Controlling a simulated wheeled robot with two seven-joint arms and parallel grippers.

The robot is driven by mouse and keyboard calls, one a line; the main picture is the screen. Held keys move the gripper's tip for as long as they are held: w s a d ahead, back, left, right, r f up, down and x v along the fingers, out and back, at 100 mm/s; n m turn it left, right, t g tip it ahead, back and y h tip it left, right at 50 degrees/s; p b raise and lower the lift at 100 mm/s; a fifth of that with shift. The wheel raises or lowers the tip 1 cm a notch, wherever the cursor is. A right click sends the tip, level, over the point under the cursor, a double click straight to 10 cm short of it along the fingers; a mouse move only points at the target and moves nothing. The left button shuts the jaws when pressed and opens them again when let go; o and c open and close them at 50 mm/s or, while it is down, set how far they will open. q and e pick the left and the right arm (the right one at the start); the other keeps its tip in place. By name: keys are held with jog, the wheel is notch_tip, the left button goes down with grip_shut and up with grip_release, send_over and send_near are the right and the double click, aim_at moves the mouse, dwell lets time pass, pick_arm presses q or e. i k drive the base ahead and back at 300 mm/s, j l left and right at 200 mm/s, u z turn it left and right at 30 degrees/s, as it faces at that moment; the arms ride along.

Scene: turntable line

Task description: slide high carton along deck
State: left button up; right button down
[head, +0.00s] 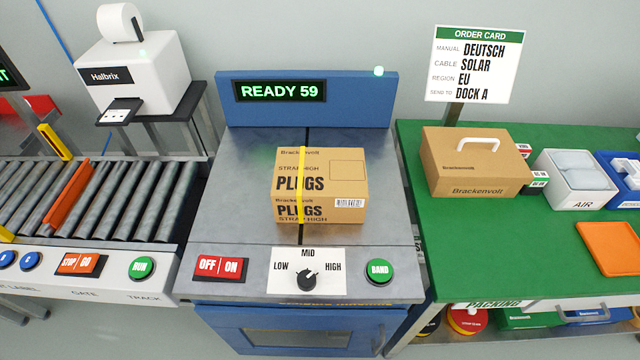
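A brown cardboard carton (340,193) marked PLUGS and STRAP HIGH sits on the grey deck (245,190) of the blue strapping machine. A yellow strap (302,180) runs over its left part, in line with the dark slot across the deck. The machine's display (280,91) reads READY 59. The knob (307,281) sits between LOW and HIGH, below MID; its exact setting is hard to tell. Neither of my grippers is in view.
A roller track (110,198) with an orange gate (68,195) lies left of the deck. At right, a green packing table (450,233) holds a handled Brackenvolt carton (475,165), a white AIR bin (577,180) and an orange pad (608,248). The deck around the carton is clear.

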aim_at(311, 185)
jog(key=l, duration=1.05)
jog(key=l+z, duration=0.15)
jog(key=l, duration=0.9)
